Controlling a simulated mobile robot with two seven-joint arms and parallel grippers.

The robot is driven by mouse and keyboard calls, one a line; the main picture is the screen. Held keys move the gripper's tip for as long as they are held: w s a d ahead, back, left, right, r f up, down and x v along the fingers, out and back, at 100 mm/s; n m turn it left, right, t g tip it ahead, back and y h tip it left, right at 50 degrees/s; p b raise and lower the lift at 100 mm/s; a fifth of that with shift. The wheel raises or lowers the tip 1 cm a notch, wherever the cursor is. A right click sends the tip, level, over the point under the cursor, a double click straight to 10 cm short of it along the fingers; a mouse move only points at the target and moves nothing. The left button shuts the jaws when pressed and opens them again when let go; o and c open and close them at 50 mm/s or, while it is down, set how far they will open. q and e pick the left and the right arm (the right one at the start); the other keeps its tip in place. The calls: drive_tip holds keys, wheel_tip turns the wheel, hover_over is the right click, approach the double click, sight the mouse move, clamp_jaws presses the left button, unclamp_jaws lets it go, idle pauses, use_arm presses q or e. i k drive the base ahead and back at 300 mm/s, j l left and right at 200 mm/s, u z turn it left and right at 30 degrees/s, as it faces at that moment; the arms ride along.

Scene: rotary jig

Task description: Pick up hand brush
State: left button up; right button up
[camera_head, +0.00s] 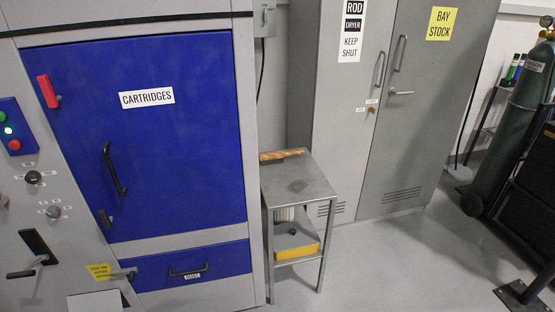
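What looks like the hand brush (281,155), a long tan wooden piece with a dark part along it, lies at the back edge of the small metal table (305,189). It is small in the picture, so I cannot make out its bristles clearly. Neither of my grippers shows in the head view.
A large machine with a blue door (165,140) stands left of the table. Grey lockers (345,120) stand behind it to the right. The table's lower shelf holds a yellow-edged tray (297,253). A gas cylinder (512,125) stands far right. The floor (415,265) right of the table is clear.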

sight(273, 158)
drive_tip(key=i+l+z, duration=0.55)
drive_tip(key=i+z, duration=1.05)
drive_tip(key=i+u, duration=0.25)
drive_tip(key=i, duration=0.25)
drive_tip(key=i+l+u, duration=0.25)
drive_tip(key=i, duration=0.2)
drive_tip(key=i+l+u, duration=0.1)
drive_tip(key=i+u, duration=0.15)
drive_tip(key=i, duration=0.2)
drive_tip(key=i+u, duration=0.2)
drive_tip(key=u, duration=0.2)
drive_tip(key=i+u, duration=0.2)
drive_tip(key=u, duration=0.2)
drive_tip(key=i+u, duration=0.2)
drive_tip(key=u, duration=0.15)
drive_tip(key=i+l+u, duration=0.15)
drive_tip(key=u, duration=0.25)
drive_tip(key=i+l+u, duration=0.15)
drive_tip(key=i+u, duration=0.25)
drive_tip(key=i+l+u, duration=0.2)
drive_tip(key=u, duration=0.2)
